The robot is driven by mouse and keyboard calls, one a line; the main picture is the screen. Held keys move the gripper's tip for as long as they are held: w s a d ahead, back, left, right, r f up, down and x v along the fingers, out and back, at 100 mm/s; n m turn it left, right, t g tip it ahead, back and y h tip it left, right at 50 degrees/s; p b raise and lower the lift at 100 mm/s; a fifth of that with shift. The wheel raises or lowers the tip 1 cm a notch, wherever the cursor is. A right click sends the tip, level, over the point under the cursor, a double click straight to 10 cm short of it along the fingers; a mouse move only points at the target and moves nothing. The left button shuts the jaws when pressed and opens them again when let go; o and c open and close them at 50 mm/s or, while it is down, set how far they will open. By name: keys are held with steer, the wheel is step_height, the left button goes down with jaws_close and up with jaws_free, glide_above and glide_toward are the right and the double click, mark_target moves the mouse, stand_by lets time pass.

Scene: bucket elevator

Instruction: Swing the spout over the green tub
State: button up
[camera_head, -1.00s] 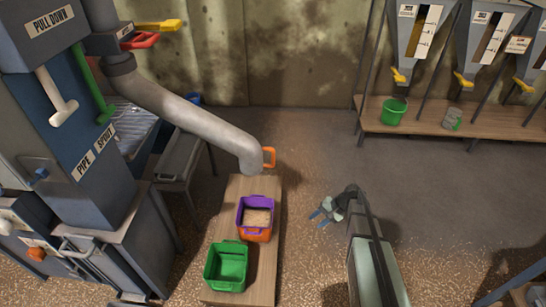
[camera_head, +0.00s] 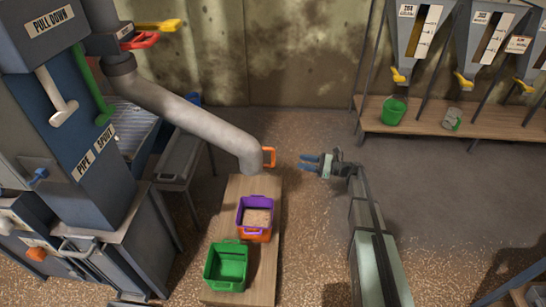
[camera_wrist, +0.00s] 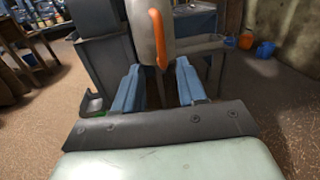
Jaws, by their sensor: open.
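The grey spout (camera_head: 190,112) runs down from the machine at upper left, and its lower end hangs near the far end of the wooden bench. An orange handle (camera_head: 269,157) sticks out from its right side near the mouth. The green tub (camera_head: 227,268) stands at the bench's near end. My gripper (camera_head: 305,163) is just right of the handle, open and empty, with its blue fingers pointing left at it. In the wrist view the handle (camera_wrist: 158,38) shows ahead, between the open fingers (camera_wrist: 158,90) and beyond their tips.
A purple and orange tub (camera_head: 256,222) holding grain stands on the wooden bench (camera_head: 262,275) behind the green tub. Hoppers and a shelf (camera_head: 480,124) with a green bucket (camera_head: 394,111) are at the back right. The floor right of the bench is clear.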

mark_target(273, 163)
steer(key=shift+m, duration=0.3)
steer(key=w+a, duration=0.1)
steer(key=a, duration=0.8)
steer(key=w+a, duration=0.1)
steer(key=a, duration=0.3)
steer(key=shift+w+a, duration=0.3)
jaws_close()
